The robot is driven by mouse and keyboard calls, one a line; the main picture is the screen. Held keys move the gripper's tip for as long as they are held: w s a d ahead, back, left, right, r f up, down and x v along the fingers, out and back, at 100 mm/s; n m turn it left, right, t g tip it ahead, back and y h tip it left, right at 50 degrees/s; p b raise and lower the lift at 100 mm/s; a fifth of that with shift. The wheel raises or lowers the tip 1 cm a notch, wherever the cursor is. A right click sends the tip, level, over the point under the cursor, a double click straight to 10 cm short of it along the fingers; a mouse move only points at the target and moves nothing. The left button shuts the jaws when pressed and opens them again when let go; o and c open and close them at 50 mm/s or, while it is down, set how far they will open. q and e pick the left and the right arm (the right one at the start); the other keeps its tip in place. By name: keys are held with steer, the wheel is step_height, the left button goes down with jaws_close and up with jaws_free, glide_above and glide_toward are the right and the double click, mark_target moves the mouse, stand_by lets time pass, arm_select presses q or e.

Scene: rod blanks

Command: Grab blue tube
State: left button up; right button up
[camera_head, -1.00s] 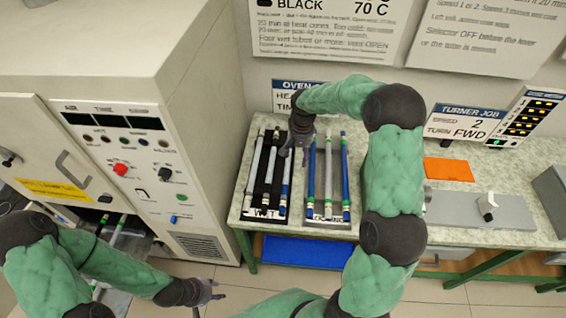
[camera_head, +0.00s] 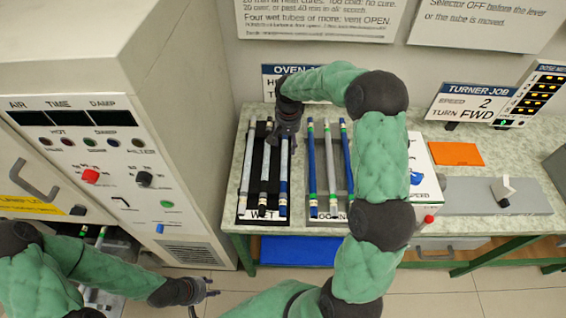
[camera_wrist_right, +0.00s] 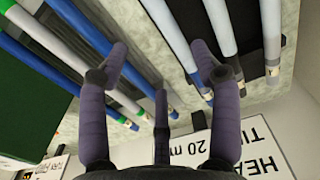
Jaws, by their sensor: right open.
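In the head view two dark trays lie on the bench. The tray marked WET (camera_head: 246,213) holds two greyish tubes and, on its right, a tube with a blue lower part (camera_head: 283,196). The tray beside it holds a left blue tube (camera_head: 312,165), a grey tube (camera_head: 330,165) and a right blue tube (camera_head: 346,150). My right gripper (camera_head: 285,130) is over the upper right of the WET tray. In the right wrist view it is open (camera_wrist_right: 160,60), with a pale tube (camera_wrist_right: 176,42) near one finger and a blue tube (camera_wrist_right: 95,28) near the other. My left gripper (camera_head: 208,288) is open, low and empty.
The oven cabinet (camera_head: 90,130) stands at left. A white box (camera_head: 425,170), an orange sheet (camera_head: 455,153) and a grey device (camera_head: 490,195) with a lever are right of my arm. Signs stand at the back. A blue bin (camera_head: 300,251) is under the bench.

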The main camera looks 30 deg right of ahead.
glide_above(286, 159)
steer(key=f, duration=0.5)
steer(key=shift+s+d+b, duration=0.1)
steer(key=shift+s+b, duration=0.15)
steer(key=shift+b, duration=0.15)
step_height(286, 159, down, 5)
steer(key=shift+w+r+b, duration=0.1)
steer(key=shift+w+b, duration=0.05)
steer(key=shift+b, duration=0.5)
steer(key=c, duration=1.3)
